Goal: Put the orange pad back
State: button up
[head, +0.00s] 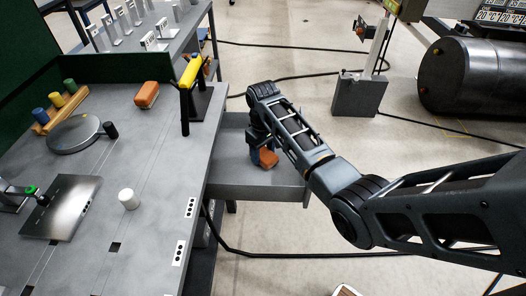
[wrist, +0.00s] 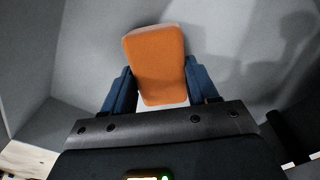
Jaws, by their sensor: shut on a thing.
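My gripper (head: 263,156) is at the grey open drawer (head: 290,191) that juts out from the right side of the table. It is shut on an orange pad (wrist: 156,62) with a pale edge. In the wrist view the pad stands between my two blue fingers. In the head view the same pad (head: 268,159) shows low at the end of my arm, partly hidden by the gripper. Grey walls surround it in the wrist view. I cannot tell whether the pad touches the drawer floor.
Another orange block with a pale base (head: 147,94) lies on the grey table (head: 150,150). Cables cross the floor.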

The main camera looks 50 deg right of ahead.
aim_at(263, 152)
jog(key=shift+f, duration=0.3)
jog(key=o, duration=0.9)
jog(key=shift+o, duration=0.2)
notch_tip(263, 152, up, 12)
jog(key=shift+r, duration=0.2)
